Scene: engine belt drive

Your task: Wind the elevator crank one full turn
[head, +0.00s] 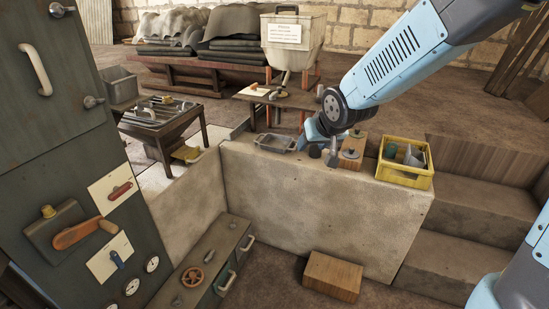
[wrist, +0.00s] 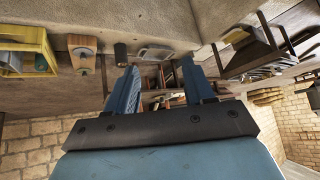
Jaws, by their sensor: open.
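My gripper (wrist: 161,66) is open and empty in the wrist view, its two blue fingers apart. In the head view, my gripper (head: 312,132) is over the low stone wall, partly hidden by the arm. No part is clearly marked as the elevator crank. A lever with an orange wooden handle (head: 76,235) is on the green panel at left, far from my gripper. A small round handwheel (head: 193,277) is on the low green box. A wooden block with round metal discs (head: 352,152) stands on the wall close to my gripper; it also shows in the wrist view (wrist: 82,48).
The low stone wall (head: 300,205) carries a metal tray (head: 275,143), a dark cylinder (wrist: 120,53) and a yellow crate (head: 405,178). A hopper (head: 295,38) and a bench stand behind. A wooden block (head: 333,277) lies on the floor in front; steps are at right.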

